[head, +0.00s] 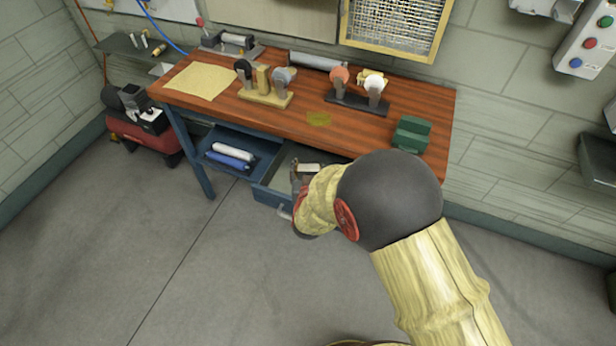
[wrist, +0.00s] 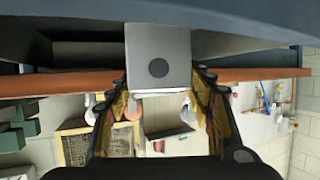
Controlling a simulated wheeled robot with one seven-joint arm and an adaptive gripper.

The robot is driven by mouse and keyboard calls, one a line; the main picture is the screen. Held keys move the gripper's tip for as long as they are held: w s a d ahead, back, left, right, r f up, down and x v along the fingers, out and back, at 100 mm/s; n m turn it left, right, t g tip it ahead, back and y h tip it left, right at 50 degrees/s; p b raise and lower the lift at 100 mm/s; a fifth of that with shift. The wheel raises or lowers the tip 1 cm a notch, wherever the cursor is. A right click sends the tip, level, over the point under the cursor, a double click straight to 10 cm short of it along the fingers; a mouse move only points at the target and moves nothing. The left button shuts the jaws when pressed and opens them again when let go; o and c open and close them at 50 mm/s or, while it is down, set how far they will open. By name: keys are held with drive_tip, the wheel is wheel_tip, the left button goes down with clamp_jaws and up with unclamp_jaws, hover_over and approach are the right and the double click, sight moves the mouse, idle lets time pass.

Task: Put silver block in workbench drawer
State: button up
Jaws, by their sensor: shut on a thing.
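The silver block (wrist: 158,45) is a grey block with a dark round spot on its face. It sits between the fingers of my gripper (wrist: 160,78) in the wrist view, and the gripper is shut on it. In the head view my gripper (head: 298,178) is at the front of the workbench, over the open blue drawer (head: 268,187) below the bench top. My arm hides the right part of the drawer. A small pale piece (head: 308,168) shows beside the gripper; I cannot tell whether it is the block.
An open blue compartment (head: 238,150) left of the drawer holds white and blue rolls. A red machine (head: 140,135) stands left. The floor in front is clear.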

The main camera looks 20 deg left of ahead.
drive_tip(key=shift+w+a+f, duration=0.2)
drive_tip(key=shift+w+f, duration=0.1)
drive_tip(key=shift+w+f+b, duration=0.15)
drive_tip(key=shift+f+b, duration=0.7)
drive_tip(key=shift+f, duration=0.85)
drive_tip(key=shift+f, duration=0.2)
drive_tip(key=o, duration=1.5)
drive_tip(key=shift+r, duration=0.15)
drive_tip(key=shift+s+r, duration=0.15)
drive_tip(key=shift+s, duration=0.1)
drive_tip(key=p+v, duration=0.3)
drive_tip(key=v, duration=0.8)
drive_tip(key=shift+s+d+r, duration=0.1)
drive_tip(key=shift+s, duration=0.15)
